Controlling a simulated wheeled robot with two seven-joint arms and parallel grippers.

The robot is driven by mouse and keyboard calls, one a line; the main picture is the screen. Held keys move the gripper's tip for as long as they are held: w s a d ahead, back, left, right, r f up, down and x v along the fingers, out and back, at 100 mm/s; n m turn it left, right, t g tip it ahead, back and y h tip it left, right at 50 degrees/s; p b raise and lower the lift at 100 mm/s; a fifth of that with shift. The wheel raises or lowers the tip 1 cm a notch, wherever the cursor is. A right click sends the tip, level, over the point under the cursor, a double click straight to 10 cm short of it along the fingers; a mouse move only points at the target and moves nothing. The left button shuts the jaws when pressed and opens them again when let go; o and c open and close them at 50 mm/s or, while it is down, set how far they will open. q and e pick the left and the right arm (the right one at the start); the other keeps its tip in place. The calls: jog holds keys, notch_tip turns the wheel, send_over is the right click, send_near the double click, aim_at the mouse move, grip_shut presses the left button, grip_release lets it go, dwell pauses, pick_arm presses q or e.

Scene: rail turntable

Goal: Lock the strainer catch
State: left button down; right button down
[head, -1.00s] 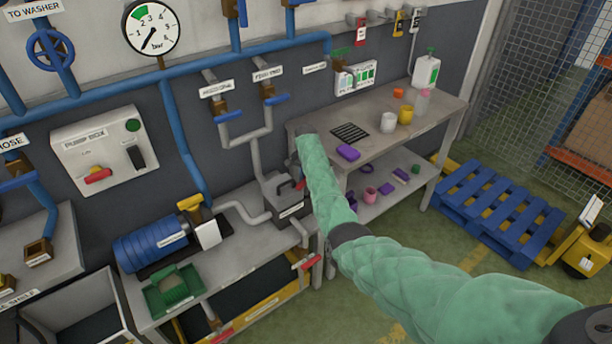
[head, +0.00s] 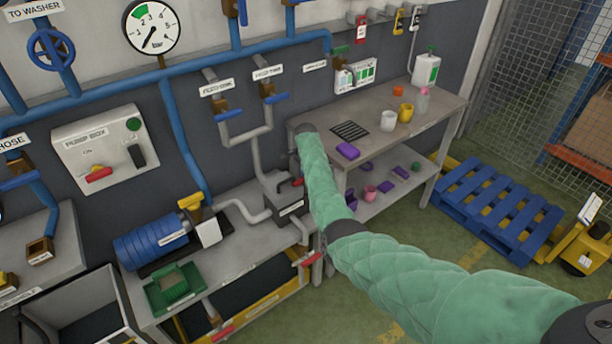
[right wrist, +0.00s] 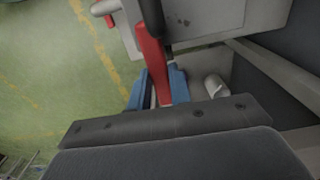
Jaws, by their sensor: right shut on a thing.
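The strainer (head: 284,196) is a grey box in the pipe run at the right end of the pump bench in the head view. A red lever (head: 297,182) shows at its right side, partly hidden by my right arm in its green sleeve. In the right wrist view a red lever (right wrist: 152,62) runs down between the blue fingertips of my right gripper (right wrist: 158,90). The fingertips are closed on it from both sides. I take it for the strainer catch. The right gripper is hidden in the head view. My left gripper is not in view.
The blue pump (head: 152,243) and a green tray (head: 174,290) are on the bench. Another red handle (head: 306,259) sits below the strainer. A grey table (head: 380,115) with cups stands to the right. Open floor lies before the blue pallet (head: 495,208).

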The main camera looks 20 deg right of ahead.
jog(key=shift+w+r, duration=0.15)
jog(key=c, duration=1.3)
grip_release()
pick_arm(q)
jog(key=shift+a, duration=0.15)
pick_arm(e)
jog(key=shift+r, duration=0.2)
notch_tip(320, 180, up, 6)
jog(key=b, duration=0.2)
jog(key=shift+f+b, duration=0.1)
jog(key=shift+b, duration=0.2)
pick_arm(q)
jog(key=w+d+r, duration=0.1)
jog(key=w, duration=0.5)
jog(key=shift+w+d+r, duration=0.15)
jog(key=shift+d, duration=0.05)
pick_arm(e)
jog(key=shift+r, duration=0.75)
